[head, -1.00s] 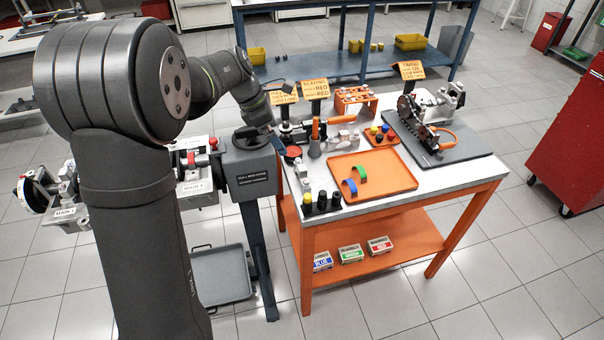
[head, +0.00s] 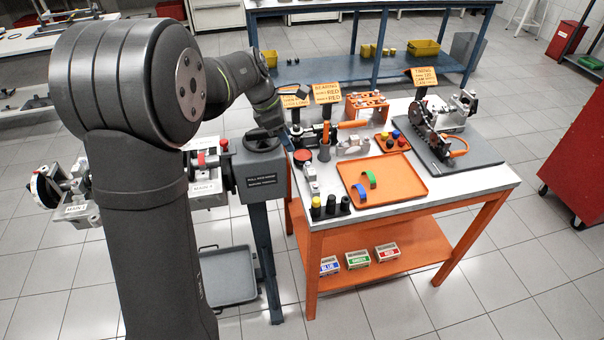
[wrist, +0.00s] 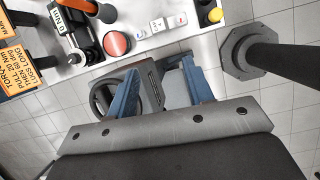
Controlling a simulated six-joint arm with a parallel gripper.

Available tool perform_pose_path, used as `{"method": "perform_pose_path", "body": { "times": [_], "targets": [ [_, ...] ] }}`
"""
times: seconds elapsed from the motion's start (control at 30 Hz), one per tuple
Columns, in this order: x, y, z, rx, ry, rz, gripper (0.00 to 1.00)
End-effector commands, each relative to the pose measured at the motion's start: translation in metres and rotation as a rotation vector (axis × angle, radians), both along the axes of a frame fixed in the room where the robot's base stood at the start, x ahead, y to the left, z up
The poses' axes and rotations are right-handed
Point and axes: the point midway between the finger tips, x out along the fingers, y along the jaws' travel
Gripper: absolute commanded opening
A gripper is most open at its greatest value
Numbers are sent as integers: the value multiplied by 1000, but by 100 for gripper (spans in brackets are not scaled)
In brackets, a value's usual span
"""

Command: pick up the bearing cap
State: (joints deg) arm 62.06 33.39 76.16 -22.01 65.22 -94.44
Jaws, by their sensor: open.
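Small grey metal blocks, which look like bearing caps (head: 309,172), stand along the left edge of the orange table, in front of a red round disc (head: 303,157). I cannot tell for sure which one is the bearing cap. My gripper (wrist: 158,66) is open and empty, its two blue fingers apart. It is above the gap between the table and the grey stand, short of the blocks. In the head view my gripper (head: 287,137) is small and partly hidden.
The grey stand (head: 262,180) with a handwheel is close on the left. An orange tray (head: 410,190) holds a green and a blue curved piece. Yellow and black cylinders (head: 330,206) stand at the front corner. Sign posts (head: 326,93) and tools crowd the back.

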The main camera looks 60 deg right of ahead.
Motion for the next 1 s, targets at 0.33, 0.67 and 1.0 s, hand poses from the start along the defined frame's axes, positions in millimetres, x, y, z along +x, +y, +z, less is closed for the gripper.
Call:
{"method": "perform_pose_path", "body": {
  "times": [0.33, 0.67, 1.0],
  "targets": [
    [-69, 1, -12, -8, -572, -927, 47],
    [-97, -6, -10, 8, -830, -1415, 47],
    [-79, -23, -72, 11, -827, -1415, 47]
  ]
}}
